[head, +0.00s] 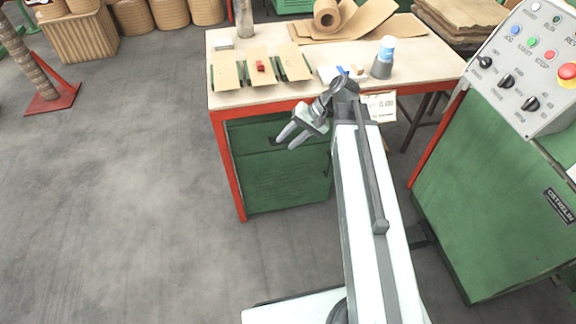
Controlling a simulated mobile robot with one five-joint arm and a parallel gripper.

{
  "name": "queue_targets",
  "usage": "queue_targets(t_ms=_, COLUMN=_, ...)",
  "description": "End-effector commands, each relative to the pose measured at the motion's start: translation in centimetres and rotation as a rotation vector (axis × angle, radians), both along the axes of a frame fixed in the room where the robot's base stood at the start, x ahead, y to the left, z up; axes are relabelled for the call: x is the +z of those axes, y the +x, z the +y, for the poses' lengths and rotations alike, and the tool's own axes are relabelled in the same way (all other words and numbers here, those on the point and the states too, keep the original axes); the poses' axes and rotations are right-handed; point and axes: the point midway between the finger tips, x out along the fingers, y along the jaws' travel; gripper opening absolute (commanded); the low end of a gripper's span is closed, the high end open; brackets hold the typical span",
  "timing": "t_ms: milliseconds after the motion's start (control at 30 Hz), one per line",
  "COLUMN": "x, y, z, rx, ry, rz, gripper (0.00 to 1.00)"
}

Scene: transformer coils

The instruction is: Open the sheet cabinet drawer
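The green sheet cabinet (285,182) stands under the workbench, with its front toward me. Its drawer front (245,134) is the upper panel, above a larger lower panel, and it looks closed. A small dark handle (272,141) shows on the drawer front, just left of my fingertips. My gripper (287,143) is in front of the drawer, its two pale fingers apart with nothing seen between them. The gripper and arm hide the right part of the drawer. I cannot tell whether a finger touches the handle.
The red-framed workbench (226,98) carries yellowish sheets, a paper roll (327,14) and a blue-and-white cup-like item (387,48). A green control console (490,190) stands close on the right. The floor (120,200) at left is clear.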

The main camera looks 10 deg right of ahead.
Motion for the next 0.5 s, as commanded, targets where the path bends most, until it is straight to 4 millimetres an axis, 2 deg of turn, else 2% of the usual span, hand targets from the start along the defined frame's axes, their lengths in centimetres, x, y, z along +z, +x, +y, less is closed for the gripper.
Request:
queue_targets(t_ms=33, x=-4.6, y=1.0, z=-0.5, rx=-0.031, ry=0.072, rz=-0.008, gripper=0.33)
queue_targets(t_ms=100, x=-6.5, y=2.1, z=-1.0, rx=-0.071, ry=0.179, rz=-0.021, gripper=0.33)
queue_targets(t_ms=300, x=-10.8, y=4.8, z=-4.0, rx=-0.171, ry=0.483, rz=-0.08, gripper=0.33)
queue_targets(t_ms=400, x=-11.9, y=5.7, z=-5.9, rx=-0.208, ry=0.616, rz=-0.115, gripper=0.33)
queue_targets(t_ms=500, x=-12.1, y=6.1, z=-7.6, rx=-0.229, ry=0.71, rz=-0.143, gripper=0.33)
